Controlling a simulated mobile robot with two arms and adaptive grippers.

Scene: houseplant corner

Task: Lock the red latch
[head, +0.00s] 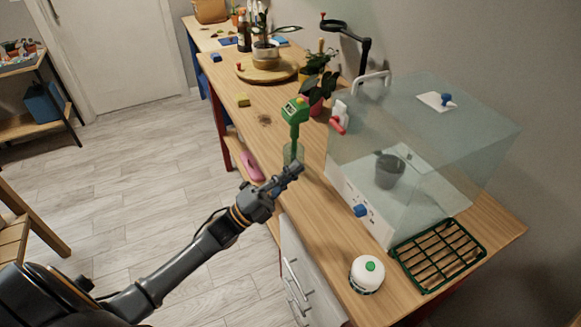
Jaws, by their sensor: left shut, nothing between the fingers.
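A clear box (440,128) with a white base stands on the right part of the wooden bench. A small red piece (337,125) shows by the box's far left corner, below a white part. It may be the red latch, but it is too small to tell this or whether it is locked. My left gripper (297,168) is shut and empty, over the bench's left edge, in front of the box and apart from the red piece. My right gripper is out of view.
A grey pot (389,172) stands inside the box. A blue knob (361,210) is on its front. A green device (295,110) stands upright beyond my gripper. A white round container (367,274) and a green-rimmed tray (438,256) are at the near end. Potted plants stand farther back.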

